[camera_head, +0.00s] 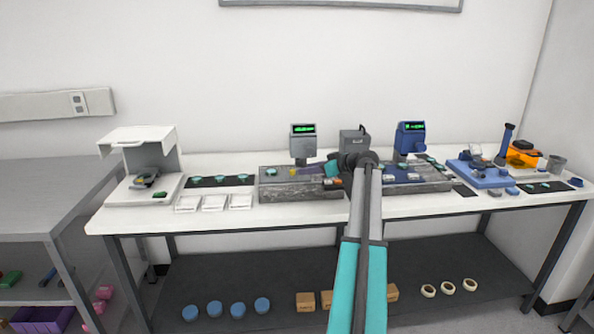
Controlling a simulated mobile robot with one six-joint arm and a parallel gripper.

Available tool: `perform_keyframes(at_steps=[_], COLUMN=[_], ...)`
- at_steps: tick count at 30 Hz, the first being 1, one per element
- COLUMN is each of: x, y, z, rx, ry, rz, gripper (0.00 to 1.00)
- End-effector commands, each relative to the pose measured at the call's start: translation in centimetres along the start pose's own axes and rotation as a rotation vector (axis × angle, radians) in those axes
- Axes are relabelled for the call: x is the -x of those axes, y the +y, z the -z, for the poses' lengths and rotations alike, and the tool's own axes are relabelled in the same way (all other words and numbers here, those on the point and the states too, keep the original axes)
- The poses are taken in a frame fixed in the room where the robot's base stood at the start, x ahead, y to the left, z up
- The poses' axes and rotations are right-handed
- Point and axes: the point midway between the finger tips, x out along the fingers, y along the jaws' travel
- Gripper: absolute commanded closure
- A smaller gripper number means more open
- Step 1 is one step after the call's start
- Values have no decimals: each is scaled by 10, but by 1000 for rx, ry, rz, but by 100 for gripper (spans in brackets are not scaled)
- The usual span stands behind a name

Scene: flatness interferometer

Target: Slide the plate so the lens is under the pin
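A grey gauge (303,130) with a lit green display stands over a speckled grey stone base (300,190); a short stem, possibly the pin, points down from it. A teal disc (271,172), possibly the lens, sits at the left on this base. A blue gauge (409,138) stands over a second base farther right. My gripper (334,180) is at the right end of the grey base, partly hidden by my arm; its fingers are too small to read, and contact is unclear.
White trays (213,202) and a dark strip with teal discs (221,181) lie left of the base. A white stand (140,160) is at the far left. Blue equipment (482,174) and an orange box (522,155) fill the right.

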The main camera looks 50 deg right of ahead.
Motion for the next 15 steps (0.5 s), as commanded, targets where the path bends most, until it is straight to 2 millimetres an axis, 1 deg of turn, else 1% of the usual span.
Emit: perform_keyframes(at_steps=[1,9,15], x=[-9,-47,-68], y=[0,1,1], z=[2,1,1], rx=[0,0,-1], ry=[0,-1,-1], rz=[2,2,1], gripper=[63,63,63])
